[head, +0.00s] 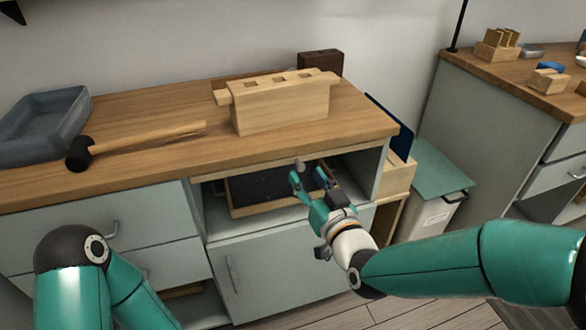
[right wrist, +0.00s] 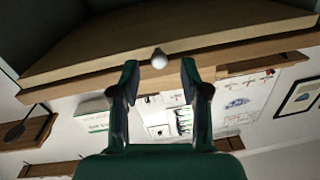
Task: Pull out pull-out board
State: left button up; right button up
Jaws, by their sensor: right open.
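The pull-out board shows as a wooden edge (right wrist: 235,42) in the right wrist view, with a round pale knob (right wrist: 159,60) on it. In the head view the knob (head: 299,165) sits just under the worktop's front edge. I cannot tell how far out the board stands. My right gripper (head: 308,176) is open in front of the cabinet, close to the knob. In the right wrist view the knob appears between and slightly beyond the open fingertips (right wrist: 160,68); no contact shows. My left arm comes in at the lower left; its gripper is out of view.
A dark-bottomed wooden tray (head: 262,187) lies in the open compartment below. On the worktop (head: 160,165) are a mallet (head: 125,145), a grey tray (head: 45,122) and a slotted wooden block (head: 280,108). A bin (head: 437,195) stands to the right.

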aim_at(301, 170)
jog(key=shift+x, duration=1.5)
grip_shut()
